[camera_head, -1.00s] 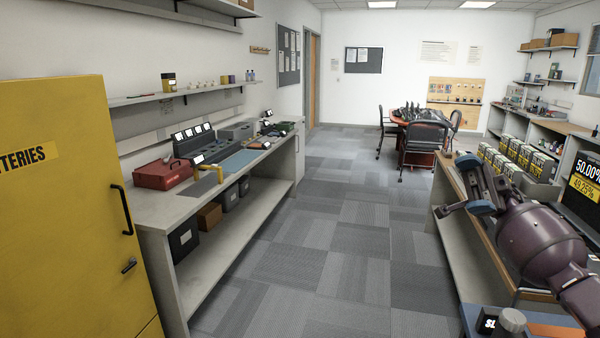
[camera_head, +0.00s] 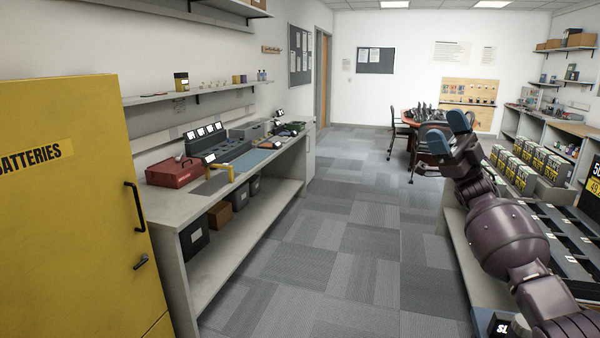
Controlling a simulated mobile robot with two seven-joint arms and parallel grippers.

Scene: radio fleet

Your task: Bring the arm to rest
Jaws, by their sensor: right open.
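My right arm comes in from the lower right in the head view, with dark purple links. My right gripper (camera_head: 447,132) is raised at the right of the picture, its blue finger pads apart. Nothing shows between the pads. In the picture it overlaps the far round table and chairs, and it appears apart from them. My left gripper is not in view.
A right-hand bench (camera_head: 454,235) with several yellow-labelled boxes (camera_head: 533,160) and dark trays runs beside my right arm. A left workbench (camera_head: 190,207) holds a red case (camera_head: 174,172) and chargers. A yellow battery cabinet (camera_head: 65,225) stands near left. The carpeted aisle (camera_head: 335,240) is clear.

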